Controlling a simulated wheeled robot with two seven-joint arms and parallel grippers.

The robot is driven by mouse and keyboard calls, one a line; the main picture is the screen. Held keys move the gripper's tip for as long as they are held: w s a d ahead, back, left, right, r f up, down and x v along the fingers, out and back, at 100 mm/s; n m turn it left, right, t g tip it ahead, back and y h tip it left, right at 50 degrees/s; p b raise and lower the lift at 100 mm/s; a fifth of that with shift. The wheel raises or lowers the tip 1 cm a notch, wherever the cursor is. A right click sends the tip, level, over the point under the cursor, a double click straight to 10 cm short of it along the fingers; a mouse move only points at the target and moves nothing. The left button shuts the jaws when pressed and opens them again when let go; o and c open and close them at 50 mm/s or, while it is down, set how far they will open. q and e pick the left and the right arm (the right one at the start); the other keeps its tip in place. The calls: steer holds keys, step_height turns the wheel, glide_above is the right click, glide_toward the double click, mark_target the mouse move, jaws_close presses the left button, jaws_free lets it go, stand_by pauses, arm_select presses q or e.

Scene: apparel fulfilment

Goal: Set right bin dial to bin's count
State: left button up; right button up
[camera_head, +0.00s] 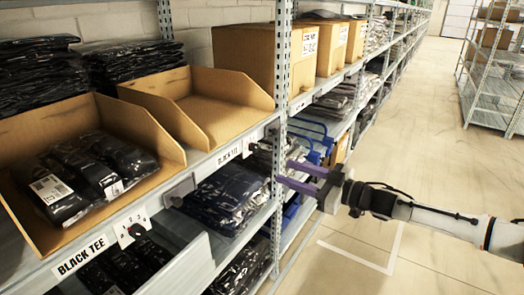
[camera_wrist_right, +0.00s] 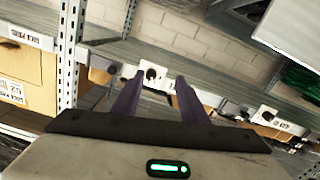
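The left cardboard bin (camera_head: 20,125) holds a few clear-wrapped black packs (camera_head: 90,175). The right cardboard bin (camera_head: 235,85) stands beside it; the visible part of its inside looks empty. A white dial plate with numbers and a black knob (camera_head: 131,234) sits on the shelf edge below the left bin. The right bin's dial is not clear in the head view. My right gripper (camera_head: 284,172) is open and empty by the upright post. In the right wrist view, a white plate with a black knob (camera_wrist_right: 152,74) shows beyond and between the open fingers (camera_wrist_right: 158,88). My left gripper is not in view.
A perforated metal post (camera_head: 282,70) stands just left of my right fingertips. Labels, including BLACK TEE (camera_head: 82,256), run along the shelf edge. Closed cartons (camera_head: 245,55) sit farther along. The aisle floor (camera_head: 420,130) is clear at right.

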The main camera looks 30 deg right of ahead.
mark_target(257, 149)
steer(key=shift+n+y, duration=0.3)
steer(key=shift+w+a+r, duration=0.45)
steer(key=shift+w+r, duration=0.05)
steer(key=shift+w, duration=1.2)
steer(key=shift+w+a+r, duration=0.5)
steer(key=shift+w, duration=1.15)
steer(key=shift+w+a+r, duration=0.45)
steer(key=shift+w+r, duration=0.05)
steer(key=shift+w, duration=1.2)
jaws_close()
